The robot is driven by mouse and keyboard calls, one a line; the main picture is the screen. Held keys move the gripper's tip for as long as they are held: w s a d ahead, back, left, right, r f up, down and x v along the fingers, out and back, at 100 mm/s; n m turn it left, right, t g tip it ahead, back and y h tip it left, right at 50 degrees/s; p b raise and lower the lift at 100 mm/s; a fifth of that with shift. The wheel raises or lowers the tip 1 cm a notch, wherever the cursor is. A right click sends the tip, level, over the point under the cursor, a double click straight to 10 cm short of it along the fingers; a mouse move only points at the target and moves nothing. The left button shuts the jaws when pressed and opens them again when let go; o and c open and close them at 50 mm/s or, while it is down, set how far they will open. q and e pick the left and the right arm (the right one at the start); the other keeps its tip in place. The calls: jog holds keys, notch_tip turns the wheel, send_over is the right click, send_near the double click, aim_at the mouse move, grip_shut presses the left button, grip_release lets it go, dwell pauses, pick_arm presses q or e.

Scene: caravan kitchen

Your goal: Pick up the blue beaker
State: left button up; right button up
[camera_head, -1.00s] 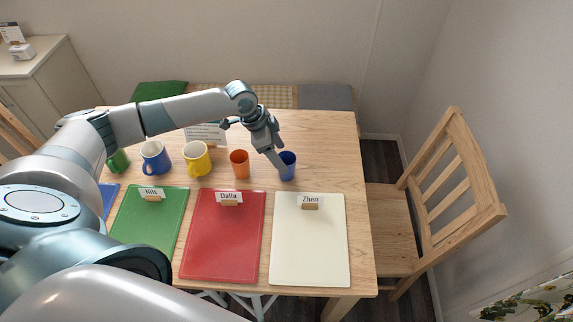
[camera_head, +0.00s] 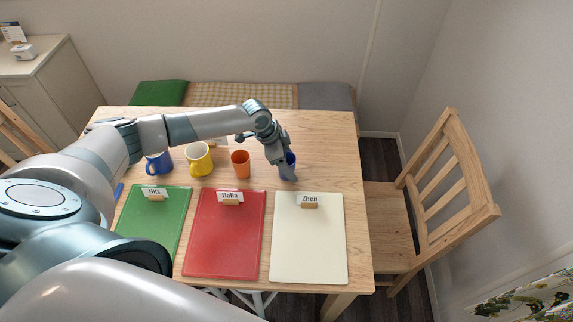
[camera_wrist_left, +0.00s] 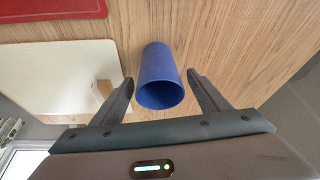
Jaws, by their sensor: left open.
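The blue beaker (camera_head: 291,159) stands upright on the wooden table, behind the white mat, and is partly hidden by my left gripper in the head view. In the left wrist view the blue beaker (camera_wrist_left: 160,78) shows with its open rim toward the camera, between the two fingers. My left gripper (camera_head: 287,172) is open and has come down at the beaker, with a finger on each side. The left wrist view shows the left gripper (camera_wrist_left: 160,88) with gaps between the fingers and the beaker. My right gripper is not in view.
An orange cup (camera_head: 241,165) stands left of the beaker, then a yellow mug (camera_head: 199,160) and a blue mug (camera_head: 159,163). The white mat (camera_head: 308,245), red mat (camera_head: 222,240) and green mat (camera_head: 155,222) with name cards lie in front. A wooden chair (camera_head: 395,235) stands at right.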

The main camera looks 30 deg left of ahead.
pick_arm(q)
jog(key=shift+x, duration=0.9)
jog(key=shift+a, duration=0.1)
jog(key=c, duration=1.1)
